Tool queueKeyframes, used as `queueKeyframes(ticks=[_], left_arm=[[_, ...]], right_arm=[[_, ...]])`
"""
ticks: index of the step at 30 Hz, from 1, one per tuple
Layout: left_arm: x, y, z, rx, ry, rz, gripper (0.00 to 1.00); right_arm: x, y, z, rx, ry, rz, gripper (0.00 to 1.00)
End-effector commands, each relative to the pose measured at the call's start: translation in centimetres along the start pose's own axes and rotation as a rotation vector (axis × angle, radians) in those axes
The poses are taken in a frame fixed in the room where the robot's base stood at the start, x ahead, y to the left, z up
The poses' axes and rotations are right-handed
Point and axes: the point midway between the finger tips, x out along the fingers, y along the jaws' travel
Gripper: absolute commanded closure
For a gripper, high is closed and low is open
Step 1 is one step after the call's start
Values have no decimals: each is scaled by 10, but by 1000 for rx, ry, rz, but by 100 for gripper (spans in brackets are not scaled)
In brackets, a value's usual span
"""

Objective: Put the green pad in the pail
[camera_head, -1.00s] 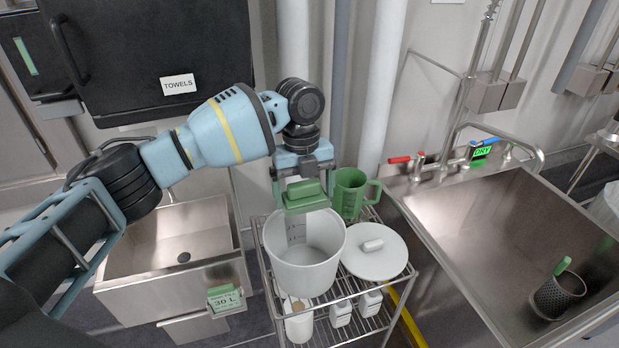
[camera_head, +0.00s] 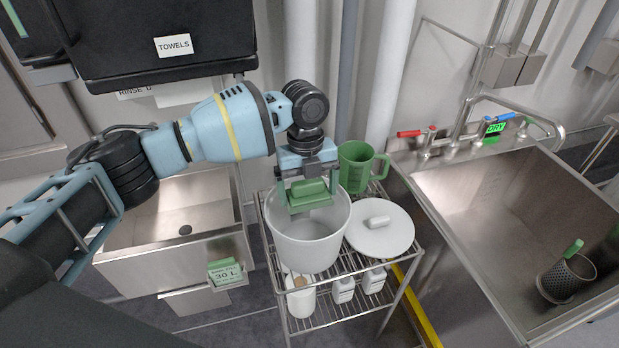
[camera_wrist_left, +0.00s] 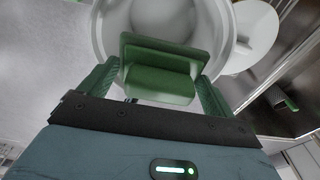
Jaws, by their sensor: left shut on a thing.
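My left gripper (camera_head: 308,194) is shut on the green pad (camera_head: 309,197), which has a raised grip on top. It holds the pad over the mouth of the white pail (camera_head: 308,250), toward its back side. In the left wrist view the pad (camera_wrist_left: 160,70) sits between the green fingers, with the pail's rim (camera_wrist_left: 103,40) around and behind it. The pail stands upright on the wire rack. Whether the pad's lower edge is below the rim, I cannot tell. My right gripper is not in view.
A green jug (camera_head: 356,166) stands behind the pail, and a white lid (camera_head: 380,235) lies to its right. White bottles (camera_head: 343,290) stand on the rack's lower shelf (camera_head: 322,318). Steel sinks flank the rack; the right one holds a dark mesh cup (camera_head: 566,280).

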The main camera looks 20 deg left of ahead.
Motion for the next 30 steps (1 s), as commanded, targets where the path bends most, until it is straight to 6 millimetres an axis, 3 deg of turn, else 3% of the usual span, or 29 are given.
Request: queueKeyframes(ticks=[1,9,25,26,27,30], left_arm=[[10,0,1,-1,4,3,51],[32,0,4,0,2,2,51],[38,0,5,0,-1,0,51],[38,0,5,0,-1,0,6],[38,0,5,0,-1,0,1],[38,0,5,0,-1,0,0]], right_arm=[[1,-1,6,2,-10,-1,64],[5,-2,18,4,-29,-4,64],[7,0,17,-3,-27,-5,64],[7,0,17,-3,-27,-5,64],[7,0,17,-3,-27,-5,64],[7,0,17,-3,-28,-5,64]])
